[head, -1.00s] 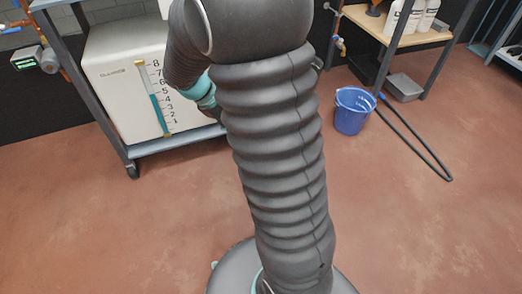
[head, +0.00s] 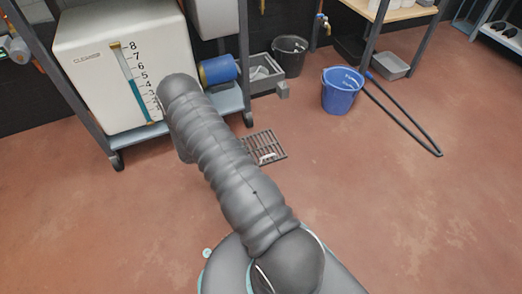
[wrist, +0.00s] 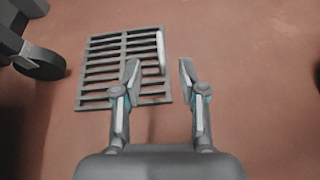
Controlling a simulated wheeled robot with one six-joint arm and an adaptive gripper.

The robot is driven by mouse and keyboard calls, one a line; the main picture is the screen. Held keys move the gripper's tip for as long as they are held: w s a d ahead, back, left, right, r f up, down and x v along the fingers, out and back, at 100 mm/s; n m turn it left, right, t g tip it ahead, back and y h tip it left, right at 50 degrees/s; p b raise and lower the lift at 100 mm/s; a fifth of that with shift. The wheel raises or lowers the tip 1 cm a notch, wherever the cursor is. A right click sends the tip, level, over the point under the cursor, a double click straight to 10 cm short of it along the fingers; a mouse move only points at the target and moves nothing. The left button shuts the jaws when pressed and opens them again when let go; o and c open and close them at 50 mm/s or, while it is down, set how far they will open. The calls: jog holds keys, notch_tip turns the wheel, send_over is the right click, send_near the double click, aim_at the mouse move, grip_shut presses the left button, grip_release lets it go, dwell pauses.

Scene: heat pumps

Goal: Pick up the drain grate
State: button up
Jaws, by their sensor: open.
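The drain grate (head: 277,141) is a grey slotted square plate lying on the red floor, with a light handle standing up from it. In the head view my arm hides its left part, and my gripper is hidden behind the arm. In the wrist view the grate (wrist: 95,75) lies ahead and left of centre, with its pale handle (wrist: 161,52) near its right edge. My gripper (wrist: 160,75) is open and empty. Its two fingers appear on either side of the handle's line, above the floor. The handle's top lies beyond the fingertips in the picture; I see no contact.
A wheeled rack (head: 116,160) with a white tank (head: 90,60) stands left of the grate; its caster (wrist: 40,63) shows in the wrist view. A grey trough (head: 265,75), a black bucket (head: 290,55) and a blue bucket (head: 342,92) stand behind.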

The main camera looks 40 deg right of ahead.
aim_at(272, 155)
jog(key=f, duration=0.3)
jog(key=shift+s+d+f+n+h, duration=0.25)
jog(key=shift+s+n+h, duration=0.05)
jog(key=shift+s+n, duration=0.1)
jog(key=shift+d+f, duration=0.2)
jog(key=shift+f, duration=0.15)
jog(key=x, duration=0.7)
jog(key=shift+d+f+b, duration=0.1)
jog(key=shift+d+b, duration=0.15)
jog(key=shift+b, duration=0.15)
jog(key=shift+w+b+x, duration=0.1)
jog(key=shift+b+x, duration=0.1)
jog(key=shift+x, duration=1.3)
jog(key=shift+w+b+x, duration=0.15)
jog(key=shift+x, duration=1.35)
jog(key=shift+d, duration=0.1)
grip_shut()
